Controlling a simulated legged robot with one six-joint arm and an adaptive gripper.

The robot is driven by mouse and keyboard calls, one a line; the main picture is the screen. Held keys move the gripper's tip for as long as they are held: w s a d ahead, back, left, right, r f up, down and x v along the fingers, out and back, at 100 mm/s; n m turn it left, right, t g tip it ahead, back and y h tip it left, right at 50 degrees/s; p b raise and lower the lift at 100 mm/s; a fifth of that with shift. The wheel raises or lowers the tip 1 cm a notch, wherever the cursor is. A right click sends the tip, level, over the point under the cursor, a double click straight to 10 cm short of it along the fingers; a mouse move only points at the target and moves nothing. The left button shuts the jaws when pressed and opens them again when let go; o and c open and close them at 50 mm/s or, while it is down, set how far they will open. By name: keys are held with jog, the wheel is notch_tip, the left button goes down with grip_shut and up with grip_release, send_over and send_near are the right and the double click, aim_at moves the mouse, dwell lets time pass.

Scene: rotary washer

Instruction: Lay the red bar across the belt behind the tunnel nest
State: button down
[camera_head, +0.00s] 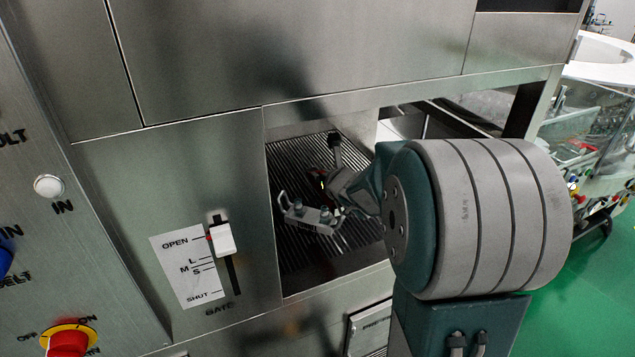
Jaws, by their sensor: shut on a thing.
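My gripper (310,185) reaches through the machine's opening and hangs over the ribbed belt (295,155). It is shut on a small, dark reddish piece (318,178), which seems to be the red bar. Most of that piece is hidden by the fingers and shadow, so its full length and tilt cannot be told. I cannot tell whether it touches the belt. My arm covers the right part of the opening. I cannot make out a tunnel nest in this view.
A steel frame edges the opening on its top, left and bottom. Left of it, a white gate lever (224,238) stands near OPEN on its labelled scale (188,268). A red knob (68,343) sits at the lower left. Green floor (590,300) lies at the right.

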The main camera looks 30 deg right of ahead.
jog(key=w+d+f, duration=0.1)
jog(key=d+f, duration=0.1)
jog(key=d, duration=0.2)
jog(key=w+d+f, duration=0.2)
jog(key=d+f, duration=0.1)
jog(key=w+d+f, duration=0.1)
jog(key=d+f, duration=0.2)
jog(key=d, duration=0.1)
jog(key=shift+w+d+f, duration=0.25)
jog(key=shift+w+d, duration=0.05)
jog(key=shift+w, duration=0.05)
jog(key=shift+w+d+f, duration=0.15)
jog(key=shift+d+f, duration=0.15)
jog(key=shift+f, duration=0.15)
jog(key=shift+w+d+f, duration=0.1)
jog(key=shift+d+f, duration=0.1)
jog(key=shift+f, duration=0.7)
jog(key=shift+d+f, duration=0.2)
jog(key=shift+f, duration=0.65)
jog(key=shift+a, duration=0.1)
jog(key=c, duration=0.6)
grip_release()
jog(key=shift+r, duration=0.1)
